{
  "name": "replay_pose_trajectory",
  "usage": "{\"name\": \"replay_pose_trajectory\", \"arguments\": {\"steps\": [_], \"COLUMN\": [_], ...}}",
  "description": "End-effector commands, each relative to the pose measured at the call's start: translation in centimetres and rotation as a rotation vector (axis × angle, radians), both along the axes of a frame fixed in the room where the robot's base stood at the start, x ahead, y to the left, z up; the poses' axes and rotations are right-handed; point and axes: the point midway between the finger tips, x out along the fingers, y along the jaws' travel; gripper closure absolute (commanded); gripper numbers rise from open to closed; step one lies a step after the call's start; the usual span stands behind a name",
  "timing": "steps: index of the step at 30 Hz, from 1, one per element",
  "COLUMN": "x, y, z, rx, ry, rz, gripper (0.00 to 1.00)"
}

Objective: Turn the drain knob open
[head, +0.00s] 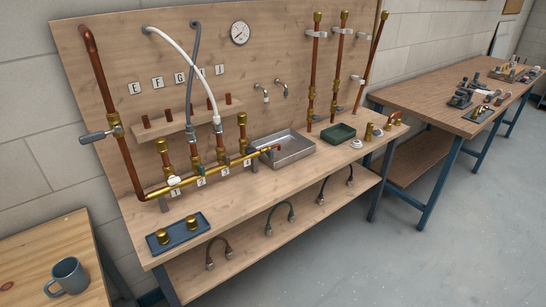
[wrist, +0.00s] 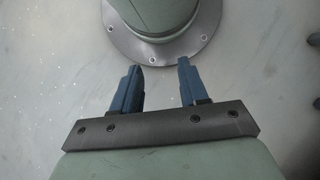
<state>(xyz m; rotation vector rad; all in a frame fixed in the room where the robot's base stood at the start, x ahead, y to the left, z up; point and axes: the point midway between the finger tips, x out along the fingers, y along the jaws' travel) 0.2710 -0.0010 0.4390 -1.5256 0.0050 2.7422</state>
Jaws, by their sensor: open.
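In the head view, a brass manifold (head: 210,177) runs along the workbench, with upright copper stubs and valves on it. At its right end, a brass outlet (head: 264,152) with a small reddish end piece (head: 277,148) reaches over a grey metal tray (head: 294,158). This looks like the drain, but its knob is too small to make out clearly, and so is its setting. My gripper (wrist: 159,66) shows only in the wrist view. Its two blue fingers are apart with nothing between them, over pale floor near my own base. It is away from the manifold.
A grey lever valve (head: 98,136) sticks out at left. White and grey hoses (head: 185,55) arch down to the manifold. A blue tray (head: 178,234) with brass caps lies at the bench's front left, a green tray (head: 338,133) right of the metal tray. A mug (head: 69,275) stands on another table.

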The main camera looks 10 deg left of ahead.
Motion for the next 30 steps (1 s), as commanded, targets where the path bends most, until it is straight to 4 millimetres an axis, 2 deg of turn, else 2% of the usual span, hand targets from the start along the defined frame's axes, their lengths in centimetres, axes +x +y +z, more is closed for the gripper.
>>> {"name": "replay_pose_trajectory", "arguments": {"steps": [11,20,26,30], "x": [10.6,18.8,24.1,27.8], "y": [0.0,0.7,2.0,3.7], "z": [4.8,10.0,13.8,16.5], "rx": [0.0,0.014,0.051,0.102], "ry": [-0.191,-0.351,-0.463,-0.537], "rz": [0.0,-0.033,-0.109,-0.207], "gripper": [0.56,0.56,0.56,0.56]}}
